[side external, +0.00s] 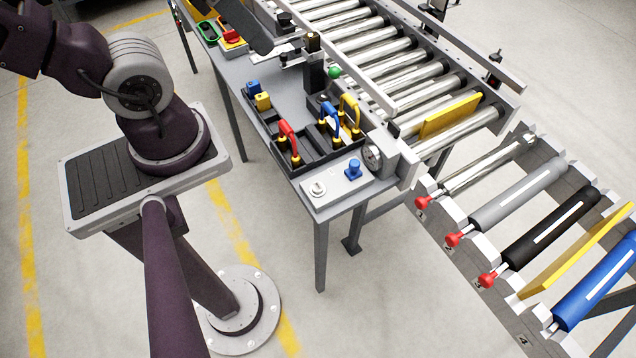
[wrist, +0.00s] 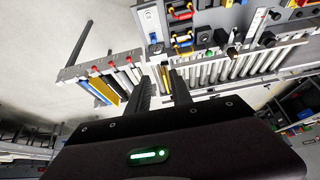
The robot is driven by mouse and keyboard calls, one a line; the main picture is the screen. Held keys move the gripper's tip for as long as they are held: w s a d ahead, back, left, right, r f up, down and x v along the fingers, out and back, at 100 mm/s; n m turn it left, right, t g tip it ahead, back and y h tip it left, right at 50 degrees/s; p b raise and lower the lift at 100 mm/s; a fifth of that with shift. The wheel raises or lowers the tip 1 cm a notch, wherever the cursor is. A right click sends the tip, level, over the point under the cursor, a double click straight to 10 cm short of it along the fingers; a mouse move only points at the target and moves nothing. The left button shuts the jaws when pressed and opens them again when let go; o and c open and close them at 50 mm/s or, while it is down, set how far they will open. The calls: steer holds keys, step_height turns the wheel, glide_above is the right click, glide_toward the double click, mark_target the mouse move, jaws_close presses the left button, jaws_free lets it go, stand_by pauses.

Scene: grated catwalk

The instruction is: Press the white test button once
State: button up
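A small pale plate with a round whitish knob or button (side external: 317,188) sits at the table's near corner. I cannot tell for sure that it is the white test button. In the wrist view the blue button (wrist: 156,48) shows near the top, beyond my fingers. My gripper (wrist: 160,82) has its two dark fingers apart with a gap between them, and nothing is seen held. It is well away from the pale plate. In the side view its fingertips cannot be made out.
The grey table (side external: 240,88) carries a black tray with red, blue and yellow handles. A red button (side external: 232,38) is at the far end. A roller conveyor (side external: 385,55) runs behind, with a rack of coloured rollers (side external: 550,235) at right.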

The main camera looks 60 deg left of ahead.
jaws_close()
stand_by(1.4)
